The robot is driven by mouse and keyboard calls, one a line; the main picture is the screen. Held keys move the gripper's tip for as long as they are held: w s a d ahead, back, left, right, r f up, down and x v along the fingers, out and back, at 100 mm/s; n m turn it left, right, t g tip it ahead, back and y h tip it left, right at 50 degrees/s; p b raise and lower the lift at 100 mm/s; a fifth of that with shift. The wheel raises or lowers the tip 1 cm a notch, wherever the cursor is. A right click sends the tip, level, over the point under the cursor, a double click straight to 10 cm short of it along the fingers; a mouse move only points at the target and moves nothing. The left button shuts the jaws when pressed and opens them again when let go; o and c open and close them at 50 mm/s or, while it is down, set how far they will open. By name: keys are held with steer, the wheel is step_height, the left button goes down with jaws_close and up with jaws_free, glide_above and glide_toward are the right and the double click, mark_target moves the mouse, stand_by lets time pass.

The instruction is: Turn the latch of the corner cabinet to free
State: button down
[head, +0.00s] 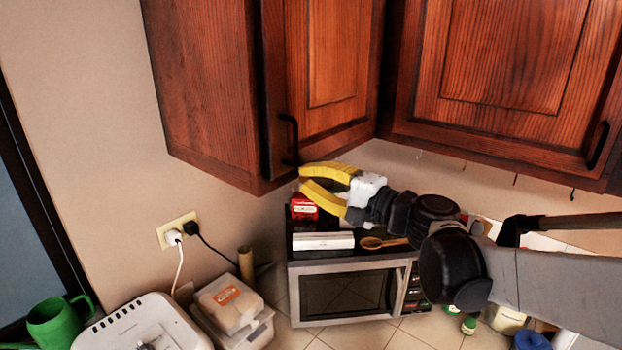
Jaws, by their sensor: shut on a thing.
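The wooden corner cabinet (330,60) hangs on the wall at upper centre, its door closed. A black upright bar handle (294,135) sits at the door's left edge. A small dark piece, which I take for the latch (289,163), shows at the handle's lower end. My gripper (301,177), with yellow fingers, reaches in from the right to the door's lower left corner. Its fingertips are at the latch and shut on it. The fingers hide part of the latch, so its exact turn cannot be told.
A second wall cabinet (515,60) is on the right. Below stands a microwave (345,292) with a red box (303,207) and a wooden spoon (383,242) on top. A socket with plugs (177,230) is on the left wall.

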stand_by(0.4)
steer(key=c, duration=1.4)
jaws_free()
steer(key=shift+w, duration=0.1)
steer(key=v, duration=1.2)
